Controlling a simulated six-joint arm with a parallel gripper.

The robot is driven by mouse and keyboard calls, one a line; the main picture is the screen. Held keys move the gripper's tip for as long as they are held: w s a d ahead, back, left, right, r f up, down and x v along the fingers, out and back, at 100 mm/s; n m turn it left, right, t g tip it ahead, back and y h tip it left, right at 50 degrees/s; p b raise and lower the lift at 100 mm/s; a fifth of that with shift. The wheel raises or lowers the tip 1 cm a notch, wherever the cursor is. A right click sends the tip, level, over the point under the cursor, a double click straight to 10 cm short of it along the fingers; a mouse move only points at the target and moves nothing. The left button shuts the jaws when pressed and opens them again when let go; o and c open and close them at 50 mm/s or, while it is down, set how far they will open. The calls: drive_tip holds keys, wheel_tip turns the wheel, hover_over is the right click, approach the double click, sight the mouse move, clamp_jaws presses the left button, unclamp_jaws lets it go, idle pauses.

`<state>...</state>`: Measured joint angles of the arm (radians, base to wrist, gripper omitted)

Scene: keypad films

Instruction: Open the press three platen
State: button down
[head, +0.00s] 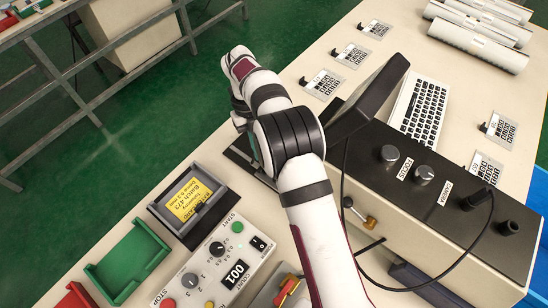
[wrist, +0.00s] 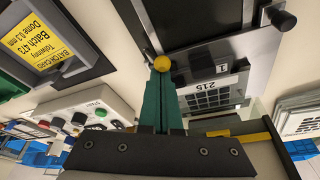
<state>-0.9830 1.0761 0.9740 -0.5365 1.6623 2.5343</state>
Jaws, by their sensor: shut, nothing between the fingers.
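In the wrist view a press shows ahead of my gripper: a dark flat plate (wrist: 195,15) in a grey metal frame, with a black knob (wrist: 284,19) at its right. I cannot tell whether this plate is the platen of press three, as no press number is readable. A film marked 215 (wrist: 212,92) lies by the frame's near edge. My gripper (wrist: 160,76) has its green fingers shut and empty. A yellow ball (wrist: 162,63) shows right at the fingertips; I cannot tell if they touch. In the head view my arm hides the gripper and most of the dark press base (head: 243,160).
A batch card display (head: 190,203) and a control box (head: 222,262) stand left of my arm, beside a green tray (head: 127,262). A dark monitor (head: 372,98), keyboard (head: 420,108) and a large knobbed box (head: 440,200) with cables crowd the right. Keypad films lie beyond.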

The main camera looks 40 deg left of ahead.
drive_tip(key=shift+r, duration=0.1)
drive_tip(key=v, duration=0.9)
drive_tip(key=s+d+f+n+t+y, duration=0.2)
drive_tip(key=s+d+n+y, duration=0.1)
drive_tip(key=d+y, duration=0.3)
drive_tip(key=x, duration=0.9)
drive_tip(key=shift+f, duration=0.2)
drive_tip(key=shift+a, duration=0.15)
